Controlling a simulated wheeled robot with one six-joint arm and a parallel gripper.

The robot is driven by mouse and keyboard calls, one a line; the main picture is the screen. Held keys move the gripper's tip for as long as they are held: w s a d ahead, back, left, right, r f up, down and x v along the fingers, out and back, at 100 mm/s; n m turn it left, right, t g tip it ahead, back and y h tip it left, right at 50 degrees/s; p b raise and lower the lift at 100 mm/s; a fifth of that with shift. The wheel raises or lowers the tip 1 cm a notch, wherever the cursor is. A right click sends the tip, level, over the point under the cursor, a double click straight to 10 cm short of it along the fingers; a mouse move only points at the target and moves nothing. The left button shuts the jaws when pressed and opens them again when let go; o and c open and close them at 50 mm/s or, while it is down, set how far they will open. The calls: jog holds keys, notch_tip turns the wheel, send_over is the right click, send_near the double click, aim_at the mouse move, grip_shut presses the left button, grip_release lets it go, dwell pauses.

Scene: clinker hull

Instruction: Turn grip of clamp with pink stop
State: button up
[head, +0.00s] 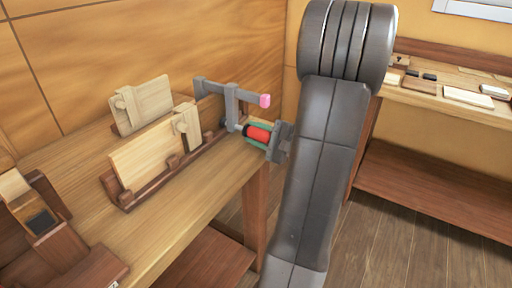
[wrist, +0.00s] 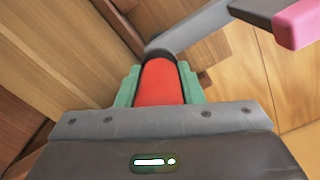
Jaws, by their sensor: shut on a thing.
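The clamp (head: 231,98) is grey, with a bar running across the top of the boards at the bench's end. Its pink stop (head: 265,100) caps the bar's right end; the stop also shows at the top right of the wrist view (wrist: 299,24). The red grip (head: 257,133) sits below the bar. My gripper (head: 259,136) has green finger pads and is shut on the red grip, one pad on each side. In the wrist view the grip (wrist: 160,82) lies between the pads, pointing toward the grey clamp arm. The grip's near end is hidden by my gripper body.
Pale boards (head: 150,153) stand in a dark wooden rack (head: 127,200) on the bench (head: 185,215), left of the clamp. A wooden box (head: 62,240) is at the lower left. A second bench (head: 440,104) with small items stands at the right. Floor between is clear.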

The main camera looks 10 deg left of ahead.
jog(key=n+b, duration=0.2)
jog(key=b, duration=0.1)
jog(key=n+b, duration=0.1)
jog(key=b, duration=0.1)
jog(key=n+b, duration=0.2)
jog(key=b, duration=0.1)
jog(key=shift+f+n+b, duration=0.3)
jog(key=shift+f+b, duration=0.05)
jog(key=n+b, duration=0.4)
jog(key=b, duration=0.3)
jog(key=n+b, duration=0.2)
jog(key=b, duration=0.1)
jog(key=n+b, duration=0.1)
jog(key=shift+r+n+b, duration=0.25)
jog(key=shift+n+b, duration=0.05)
jog(key=shift+n, duration=0.1)
jog(key=shift+r+n+b, duration=0.25)
jog(key=shift+n+b, duration=0.75)
jog(key=shift+b, duration=0.05)
jog(key=shift+r, duration=0.1)
jog(key=o, duration=1)
jog(key=shift+a, duration=0.15)
jog(key=shift+c, duration=0.2)
jog(key=shift+o, duration=0.2)
